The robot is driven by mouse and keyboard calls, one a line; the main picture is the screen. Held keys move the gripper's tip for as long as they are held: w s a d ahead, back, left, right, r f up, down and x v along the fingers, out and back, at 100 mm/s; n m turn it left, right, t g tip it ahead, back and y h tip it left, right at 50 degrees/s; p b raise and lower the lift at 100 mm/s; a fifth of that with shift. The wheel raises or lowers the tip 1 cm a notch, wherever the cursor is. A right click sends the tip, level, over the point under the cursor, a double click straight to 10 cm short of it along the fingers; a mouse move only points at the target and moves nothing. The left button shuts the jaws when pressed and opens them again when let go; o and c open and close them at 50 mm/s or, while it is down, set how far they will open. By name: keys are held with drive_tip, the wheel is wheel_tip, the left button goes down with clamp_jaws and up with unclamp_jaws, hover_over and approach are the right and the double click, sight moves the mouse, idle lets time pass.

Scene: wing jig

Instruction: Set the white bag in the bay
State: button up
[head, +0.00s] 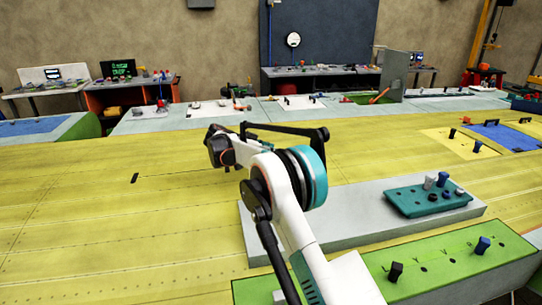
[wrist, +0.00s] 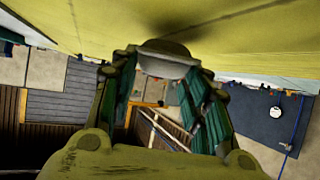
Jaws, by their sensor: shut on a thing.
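My gripper (wrist: 163,72) shows in the wrist view, its two fingers coming in from left and right. It is shut on a pale, rounded thing (wrist: 165,57) at the fingertips. This thing is partly hidden and shaded, and I cannot make out whether it is the white bag. A yellow surface fills the top of the wrist view, close to the fingertips. In the head view my arm reaches over the yellow wing surface (head: 90,210), and its bent links hide the fingers and what they hold. I cannot pick out the bay for certain.
A grey slab (head: 340,222) carries a teal tray (head: 405,207) with several small pegs. A green block (head: 430,268) with dark knobs lies in front. A yellow board (head: 465,147) and a blue panel (head: 505,138) lie at right. The left wing surface is mostly clear.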

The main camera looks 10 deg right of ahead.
drive_tip(key=shift+f, duration=0.45)
drive_tip(key=shift+f, duration=0.15)
drive_tip(key=o, duration=1.1)
